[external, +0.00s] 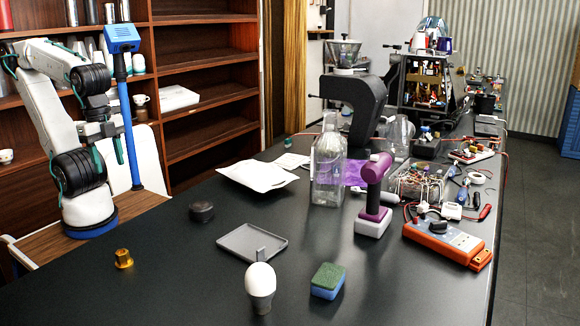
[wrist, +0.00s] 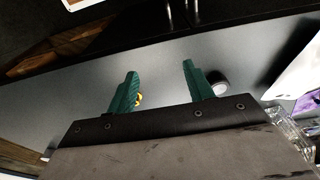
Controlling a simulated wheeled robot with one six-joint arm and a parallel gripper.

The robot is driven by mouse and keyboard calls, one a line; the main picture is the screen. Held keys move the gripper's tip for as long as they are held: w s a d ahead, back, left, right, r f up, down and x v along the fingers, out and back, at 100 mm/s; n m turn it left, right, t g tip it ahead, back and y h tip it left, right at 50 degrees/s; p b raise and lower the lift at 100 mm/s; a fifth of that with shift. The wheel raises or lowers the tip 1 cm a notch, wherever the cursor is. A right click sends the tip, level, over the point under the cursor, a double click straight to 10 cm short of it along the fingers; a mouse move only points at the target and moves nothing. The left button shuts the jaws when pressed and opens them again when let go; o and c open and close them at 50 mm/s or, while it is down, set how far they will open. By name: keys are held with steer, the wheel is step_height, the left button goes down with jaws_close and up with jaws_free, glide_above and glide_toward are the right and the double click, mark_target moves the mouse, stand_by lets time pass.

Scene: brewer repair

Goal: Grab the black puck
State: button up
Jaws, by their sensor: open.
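The black puck (external: 201,211) is a short, dark, round piece lying on the black table, left of the grey tray in the external view. In the wrist view the puck (wrist: 219,87) shows just right of the right green finger, partly hidden by it. My gripper (external: 108,158) is up at the left, above the table's left end and apart from the puck. In the wrist view my gripper (wrist: 160,72) has its two green fingers wide apart with nothing between them.
A gold capsule (external: 123,259) stands left and nearer the camera. The table around the puck is clear.

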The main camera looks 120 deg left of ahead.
steer(key=o, duration=0.8)
steer(key=shift+c, duration=0.2)
